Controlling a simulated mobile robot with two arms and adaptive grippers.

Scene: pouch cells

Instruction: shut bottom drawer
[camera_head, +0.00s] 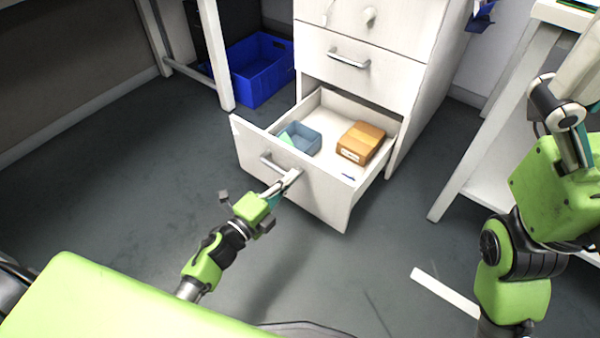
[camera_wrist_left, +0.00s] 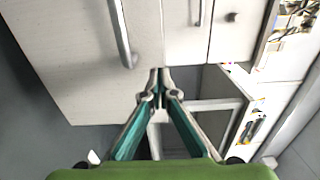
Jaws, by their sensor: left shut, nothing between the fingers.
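The white bottom drawer (camera_head: 318,198) of the cabinet is pulled out, and its inside shows from above. Its front carries a silver bar handle (camera_head: 270,161), partly behind my gripper. My left gripper (camera_head: 292,177) is shut and empty, with its fingertips in front of the drawer front at the right end of the handle. I cannot tell whether they touch. In the left wrist view the fingertips (camera_wrist_left: 155,77) are together, with a handle (camera_wrist_left: 122,35) on a white panel up and left of them. My right gripper (camera_head: 568,115) is at the right edge, partly cut off; its opening is unclear.
The drawer holds a blue-grey bin (camera_head: 304,139) and a brown box (camera_head: 361,142). The middle drawer (camera_head: 345,66) above is shut. A blue crate (camera_head: 259,75) stands left of the cabinet, and a white table leg (camera_head: 462,165) stands right. Grey floor before the drawer is mostly clear.

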